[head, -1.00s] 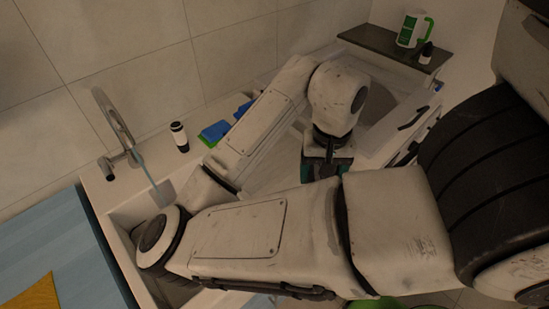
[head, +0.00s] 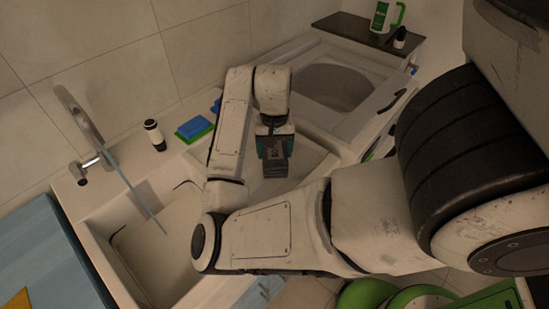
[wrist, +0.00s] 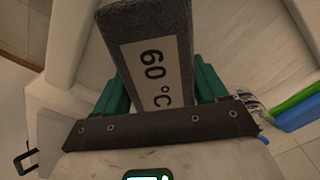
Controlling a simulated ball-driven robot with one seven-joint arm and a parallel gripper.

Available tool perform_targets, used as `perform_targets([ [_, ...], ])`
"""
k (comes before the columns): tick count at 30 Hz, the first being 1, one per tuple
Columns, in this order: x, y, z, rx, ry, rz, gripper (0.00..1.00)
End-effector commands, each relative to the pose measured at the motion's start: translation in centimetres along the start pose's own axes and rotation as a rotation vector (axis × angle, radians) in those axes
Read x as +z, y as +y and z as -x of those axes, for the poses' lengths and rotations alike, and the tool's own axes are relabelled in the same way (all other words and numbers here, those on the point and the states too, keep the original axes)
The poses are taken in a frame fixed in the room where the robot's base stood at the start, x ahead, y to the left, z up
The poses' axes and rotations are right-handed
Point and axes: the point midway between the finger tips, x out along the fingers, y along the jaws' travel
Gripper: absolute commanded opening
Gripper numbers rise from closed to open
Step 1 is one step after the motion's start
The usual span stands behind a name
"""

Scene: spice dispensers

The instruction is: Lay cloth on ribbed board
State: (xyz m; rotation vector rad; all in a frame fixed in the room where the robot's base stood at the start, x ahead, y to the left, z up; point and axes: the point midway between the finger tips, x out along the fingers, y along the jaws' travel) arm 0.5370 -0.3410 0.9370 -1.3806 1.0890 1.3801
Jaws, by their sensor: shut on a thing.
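My gripper (head: 275,150) is shut on a dark grey folded cloth (head: 273,168). In the wrist view the cloth (wrist: 117,20) stands between the teal fingers (wrist: 162,85) and bears a white label reading 60 °C. In the head view the gripper and cloth hang over a pale basin-like area of the white sink unit. A pale surface with faint lines (wrist: 240,45) lies beyond the cloth in the wrist view; I cannot tell whether it is the ribbed board. My arm covers part of this area in the head view.
A tap (head: 80,120) stands by the left sink basin (head: 155,255). A dark bottle (head: 154,135) and a blue-and-green block (head: 195,128) stand along the back ledge. A dark shelf (head: 350,28) at the top right carries a green-and-white jug (head: 381,17). Green rounded objects (head: 375,297) lie below.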

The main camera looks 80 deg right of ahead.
Motion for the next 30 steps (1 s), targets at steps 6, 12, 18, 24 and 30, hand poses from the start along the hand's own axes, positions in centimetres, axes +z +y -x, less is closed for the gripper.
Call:
perform_targets([
  [6,0.0,0.0,-3.0,0.003,-0.001,0.002,0.39],
  [12,-0.1,0.0,-3.2,0.001,-0.001,0.000,0.39],
  [18,0.0,0.0,-3.4,0.001,-0.001,0.000,0.39],
  [24,-0.1,0.0,-3.4,0.001,-0.001,0.000,0.90],
  [30,-0.1,0.0,-3.4,0.001,-0.001,0.000,0.98],
])
